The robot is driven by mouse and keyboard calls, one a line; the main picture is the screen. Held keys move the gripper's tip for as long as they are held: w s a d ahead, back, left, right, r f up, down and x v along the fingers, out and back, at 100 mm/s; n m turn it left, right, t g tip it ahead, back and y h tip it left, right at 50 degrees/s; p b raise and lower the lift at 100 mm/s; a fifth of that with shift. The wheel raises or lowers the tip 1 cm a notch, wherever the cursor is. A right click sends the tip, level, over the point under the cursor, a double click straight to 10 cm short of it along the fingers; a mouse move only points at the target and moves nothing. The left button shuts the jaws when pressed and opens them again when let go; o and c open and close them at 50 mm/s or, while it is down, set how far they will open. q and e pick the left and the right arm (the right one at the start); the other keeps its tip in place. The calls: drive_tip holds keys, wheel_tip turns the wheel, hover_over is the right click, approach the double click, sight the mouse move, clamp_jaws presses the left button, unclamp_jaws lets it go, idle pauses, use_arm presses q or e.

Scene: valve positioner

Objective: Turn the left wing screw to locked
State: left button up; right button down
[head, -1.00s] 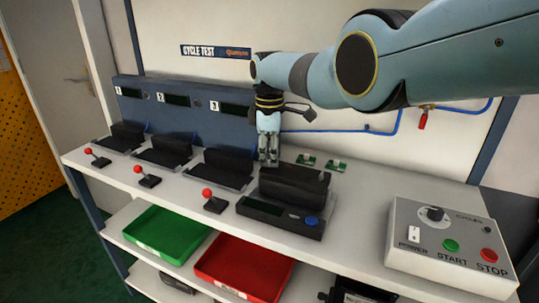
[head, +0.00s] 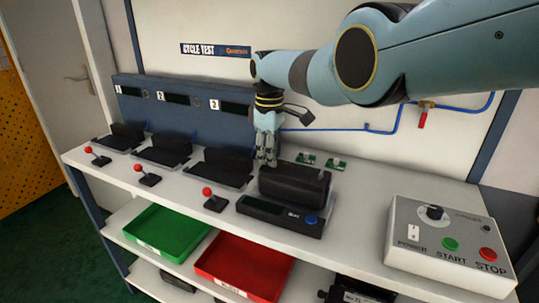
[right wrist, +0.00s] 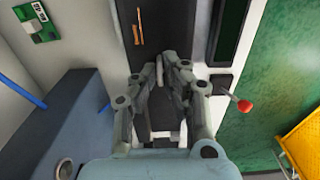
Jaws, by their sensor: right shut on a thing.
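The black valve positioner (head: 290,187) sits on the bench behind a dark base with a small display and a blue button. In the head view, my right gripper (head: 267,162) points down at the positioner's left end. In the right wrist view, the positioner (right wrist: 150,22) lies ahead of the fingers. My right gripper (right wrist: 161,82) is shut there on a small pale grey piece, which looks like the left wing screw (right wrist: 159,74). The fingers hide most of it, so its angle cannot be read. My left gripper is in neither view.
Three test bays stand on the left, with red-knobbed levers (head: 147,175) in front. A grey control box (head: 452,244) stands right. Green (head: 172,232) and red (head: 243,265) trays are on the shelf below.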

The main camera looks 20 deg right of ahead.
drive_tip(key=shift+f, duration=0.1)
drive_tip(key=c, duration=1.5)
unclamp_jaws()
wheel_tip(320, 180, up, 12)
drive_tip(key=shift+r, duration=0.1)
